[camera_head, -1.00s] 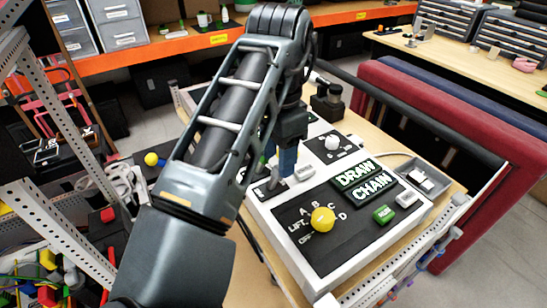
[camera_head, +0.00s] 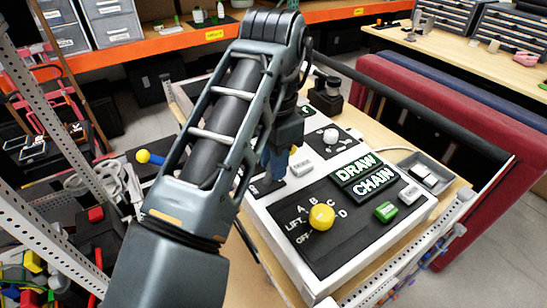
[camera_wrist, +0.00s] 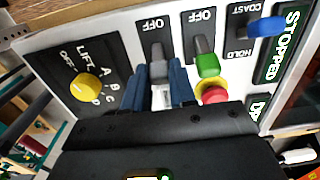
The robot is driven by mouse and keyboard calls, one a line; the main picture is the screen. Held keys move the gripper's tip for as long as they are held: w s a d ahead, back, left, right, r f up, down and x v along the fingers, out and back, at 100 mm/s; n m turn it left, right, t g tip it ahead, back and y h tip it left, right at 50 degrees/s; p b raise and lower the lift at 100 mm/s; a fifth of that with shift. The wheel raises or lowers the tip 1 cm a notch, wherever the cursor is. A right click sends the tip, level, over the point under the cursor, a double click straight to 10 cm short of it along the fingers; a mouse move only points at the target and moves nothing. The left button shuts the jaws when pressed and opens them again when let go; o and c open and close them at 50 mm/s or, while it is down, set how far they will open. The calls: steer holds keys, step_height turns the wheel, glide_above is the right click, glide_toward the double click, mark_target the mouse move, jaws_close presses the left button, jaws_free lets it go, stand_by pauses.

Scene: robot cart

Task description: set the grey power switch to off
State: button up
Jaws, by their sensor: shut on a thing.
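The grey power switch (camera_wrist: 157,66) is a grey lever on a black plate marked OFF, seen in the wrist view. My gripper (camera_wrist: 161,78) has its blue fingers on either side of the lever and is shut on it. The lever points down in that view, away from the OFF label (camera_wrist: 155,26). In the head view my gripper (camera_head: 277,166) reaches down at the left side of the white control panel (camera_head: 312,168), and my fingers and arm hide the lever.
Beside the switch are a green-tipped switch (camera_wrist: 206,63), a red button (camera_wrist: 213,93) with a yellow base, and a blue-tipped lever (camera_wrist: 266,27). A yellow LIFT knob (camera_head: 321,217) and a green button (camera_head: 386,211) sit nearer on the panel. A grey tray (camera_head: 431,172) lies right.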

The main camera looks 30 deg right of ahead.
mark_target(267, 176)
jaws_close()
steer(key=shift+a, duration=0.1)
steer(key=a+h+b, duration=0.1)
steer(key=h, duration=0.1)
steer(key=a+h+b, duration=0.1)
steer(key=h, duration=0.2)
steer(key=shift+a+f, duration=0.1)
steer(key=shift+a, duration=0.05)
steer(key=shift+a+f+h+b, duration=0.1)
steer(key=shift+a+h+b, duration=0.3)
steer(key=shift+h, duration=0.45)
steer(key=shift+a+f+h+b, duration=0.1)
steer(key=shift+a+h+b, duration=0.25)
steer(key=shift+h, duration=0.45)
steer(key=shift+a+f+h+b, duration=0.1)
steer(key=shift+a+h+b, duration=0.3)
steer(key=shift+h, duration=0.45)
steer(key=o, duration=0.6)
jaws_free()
steer(key=shift+r, duration=0.1)
